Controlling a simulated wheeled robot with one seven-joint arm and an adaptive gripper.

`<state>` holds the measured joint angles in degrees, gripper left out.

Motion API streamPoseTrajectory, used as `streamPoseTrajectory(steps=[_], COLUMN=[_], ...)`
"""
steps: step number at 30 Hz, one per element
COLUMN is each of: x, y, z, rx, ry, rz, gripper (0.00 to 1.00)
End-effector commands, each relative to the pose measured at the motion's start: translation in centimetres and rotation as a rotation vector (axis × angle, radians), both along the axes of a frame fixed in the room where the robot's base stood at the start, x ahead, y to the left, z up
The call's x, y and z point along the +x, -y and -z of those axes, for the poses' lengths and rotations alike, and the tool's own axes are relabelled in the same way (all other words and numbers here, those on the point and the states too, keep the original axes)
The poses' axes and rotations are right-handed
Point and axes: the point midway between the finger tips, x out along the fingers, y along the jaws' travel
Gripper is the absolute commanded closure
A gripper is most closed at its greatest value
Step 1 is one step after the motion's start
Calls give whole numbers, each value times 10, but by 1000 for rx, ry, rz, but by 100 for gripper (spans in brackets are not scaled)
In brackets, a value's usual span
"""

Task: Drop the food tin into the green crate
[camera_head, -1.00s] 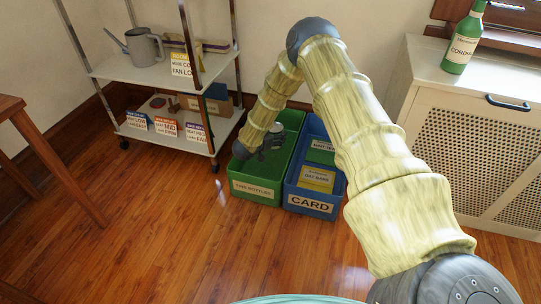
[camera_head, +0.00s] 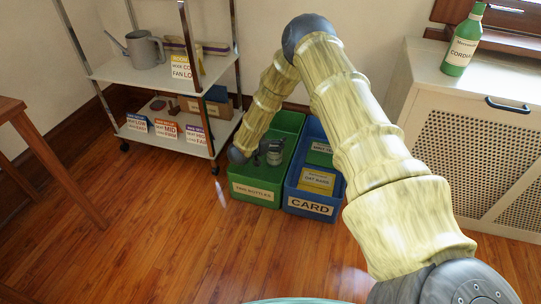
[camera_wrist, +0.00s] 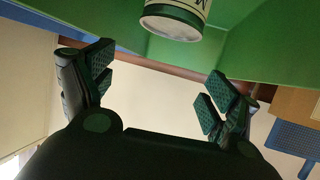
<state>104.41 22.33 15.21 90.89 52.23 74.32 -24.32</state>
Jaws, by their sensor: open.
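The green crate (camera_head: 262,180) stands on the floor with a bottles label on its front. Whether the tin rests on the crate floor I cannot tell.
A blue crate (camera_head: 312,208) labelled CARD stands against the green crate's right side, with boxes inside. A shelf trolley (camera_head: 170,135) stands to the left. A radiator cabinet (camera_head: 470,130) with a green bottle (camera_head: 463,45) is at right. The wooden floor in front is clear.

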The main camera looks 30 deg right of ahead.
Motion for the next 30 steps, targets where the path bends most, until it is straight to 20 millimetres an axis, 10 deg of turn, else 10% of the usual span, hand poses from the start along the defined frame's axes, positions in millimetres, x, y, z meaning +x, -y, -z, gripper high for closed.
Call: streamPoseTrajectory(steps=[13, 30], x=[-30, -37], y=[-64, -76], z=[-29, -35], rx=[1, 0], ry=[0, 0], rz=[-1, 1], gripper=[12, 12])
